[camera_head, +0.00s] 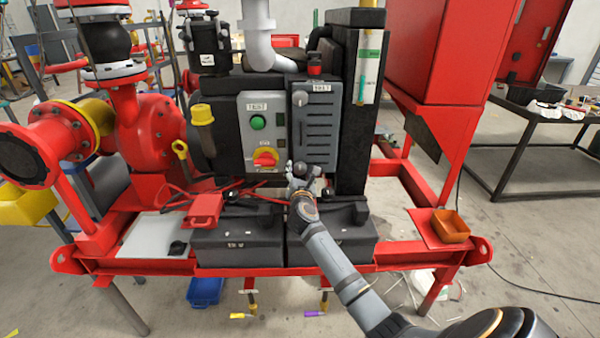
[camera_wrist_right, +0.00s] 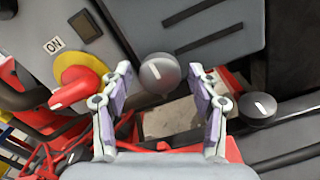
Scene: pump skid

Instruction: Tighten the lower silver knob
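The lower silver knob (camera_wrist_right: 159,72) is round with a white pointer mark and shows in the right wrist view at the foot of the grey panel. My right gripper (camera_wrist_right: 161,90) is open, its two fingers on either side of the knob in the picture, with a visible gap on each side. I cannot tell how deep the knob sits between them. In the head view the right gripper (camera_head: 304,172) is at the panel's lower edge and largely hides this knob. The upper silver knob (camera_head: 299,98) is on the same grey panel (camera_head: 318,125). My left gripper is not in view.
A red and yellow rotary switch (camera_head: 265,158) and a green button (camera_head: 258,122) are left of the panel. Black boxes (camera_head: 335,245) stand below the gripper. A dark knob (camera_wrist_right: 258,108) is right of the fingers in the wrist view. An orange tray (camera_head: 451,226) is at right.

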